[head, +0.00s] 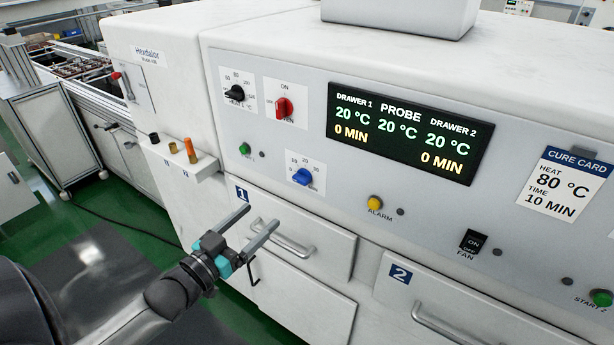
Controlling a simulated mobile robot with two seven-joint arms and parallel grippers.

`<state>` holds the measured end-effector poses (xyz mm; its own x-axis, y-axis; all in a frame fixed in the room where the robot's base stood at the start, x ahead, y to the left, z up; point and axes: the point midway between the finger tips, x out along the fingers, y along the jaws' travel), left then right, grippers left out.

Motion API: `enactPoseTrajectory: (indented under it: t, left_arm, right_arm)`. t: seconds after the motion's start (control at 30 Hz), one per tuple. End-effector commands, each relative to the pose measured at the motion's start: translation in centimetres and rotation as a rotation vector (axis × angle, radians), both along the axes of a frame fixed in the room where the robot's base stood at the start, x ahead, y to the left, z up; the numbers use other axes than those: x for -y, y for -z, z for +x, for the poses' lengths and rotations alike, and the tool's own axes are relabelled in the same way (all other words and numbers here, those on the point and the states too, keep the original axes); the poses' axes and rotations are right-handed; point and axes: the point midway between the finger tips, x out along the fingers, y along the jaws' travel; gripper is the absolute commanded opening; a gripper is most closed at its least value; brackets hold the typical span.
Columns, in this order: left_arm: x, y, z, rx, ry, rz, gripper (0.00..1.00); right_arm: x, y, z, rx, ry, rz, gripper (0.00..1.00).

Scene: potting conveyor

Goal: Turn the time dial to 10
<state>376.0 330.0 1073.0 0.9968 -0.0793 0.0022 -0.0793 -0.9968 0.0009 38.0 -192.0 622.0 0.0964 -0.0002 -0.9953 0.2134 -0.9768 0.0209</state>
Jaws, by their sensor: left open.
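The time dial (302,176) is a small blue knob on a white plate with minute marks around it, on the front panel above drawer 1. Its exact pointing is too small to read surely; the display (409,131) shows 0 MIN for both drawers. My left gripper (260,216) is open and empty, with two grey parallel fingers. It is in front of drawer 1 (328,241), below and left of the dial, apart from it. My right gripper is not in view.
A black heat dial (235,93) and a red switch (284,107) sit above the blue dial. A green button (244,148) is to its left and an amber alarm button (375,202) to its right. The drawer handle (282,239) sticks out near my gripper. A cure card (563,184) reads 80 °C, 10 MIN.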

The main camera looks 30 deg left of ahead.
Motion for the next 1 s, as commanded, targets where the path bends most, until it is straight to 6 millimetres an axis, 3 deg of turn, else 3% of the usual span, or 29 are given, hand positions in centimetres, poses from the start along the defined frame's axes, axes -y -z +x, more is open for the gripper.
enactPoseTrajectory:
  t: [1.0]
  left_arm:
    - [1.0, 0.2, 13.2, -0.002, -0.001, 0.002, 0.82]
  right_arm:
    - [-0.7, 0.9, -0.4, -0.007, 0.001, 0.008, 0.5]
